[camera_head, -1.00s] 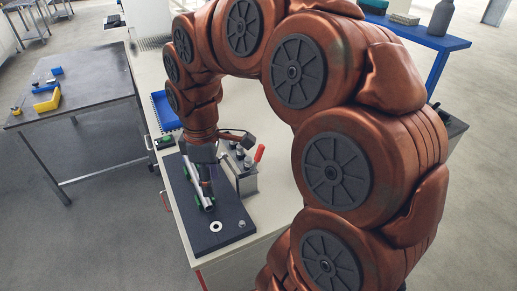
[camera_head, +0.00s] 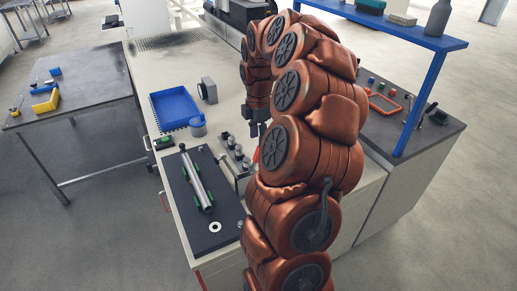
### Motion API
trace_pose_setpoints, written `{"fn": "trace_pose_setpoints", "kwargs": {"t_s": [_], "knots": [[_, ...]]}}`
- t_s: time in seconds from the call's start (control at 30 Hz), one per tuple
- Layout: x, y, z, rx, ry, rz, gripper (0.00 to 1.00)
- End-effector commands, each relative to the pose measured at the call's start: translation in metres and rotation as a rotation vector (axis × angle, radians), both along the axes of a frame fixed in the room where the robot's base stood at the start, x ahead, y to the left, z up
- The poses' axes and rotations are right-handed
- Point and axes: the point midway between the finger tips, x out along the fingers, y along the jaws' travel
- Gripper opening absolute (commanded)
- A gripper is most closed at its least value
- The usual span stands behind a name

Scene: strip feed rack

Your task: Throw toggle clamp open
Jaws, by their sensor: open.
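The toggle clamp (camera_head: 232,160) is a grey metal fixture beside the dark base plate (camera_head: 180,205) on the bench. Its red handle (camera_head: 256,154) shows only in part, at the right of the fixture; my arm hides the rest. My gripper (camera_head: 258,131) is open and points down just above the red handle. I cannot tell whether it touches the handle. A silver bar (camera_head: 196,178) with green pieces at its ends lies along the dark plate. A pale ring (camera_head: 215,227) lies at the plate's near end.
A blue tray (camera_head: 176,108), a grey-blue cup (camera_head: 198,127) and a grey block (camera_head: 208,91) stand behind the plate. A small box with a green button (camera_head: 164,142) is at the left edge. A blue shelf (camera_head: 400,30) stands at the right.

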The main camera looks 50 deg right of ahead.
Motion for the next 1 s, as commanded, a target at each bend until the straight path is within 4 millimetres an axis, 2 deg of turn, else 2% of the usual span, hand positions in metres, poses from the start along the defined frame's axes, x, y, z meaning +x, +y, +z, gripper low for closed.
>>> {"fn": "trace_pose_setpoints", "kwargs": {"t_s": [0.2, 0.4, 0.77, 0.8, 1.0], "knots": [[-0.001, 0.001, -0.030, 0.001, 0.001, 0.000, 0.48], [-0.001, 0.001, -0.051, 0.001, 0.001, 0.000, 0.48], [0.000, 0.001, -0.057, 0.000, -0.002, -0.001, 0.48], [0.000, 0.001, -0.057, 0.000, -0.002, -0.001, 0.47], [0.000, 0.001, -0.057, 0.000, -0.002, 0.000, 0.26]]}}
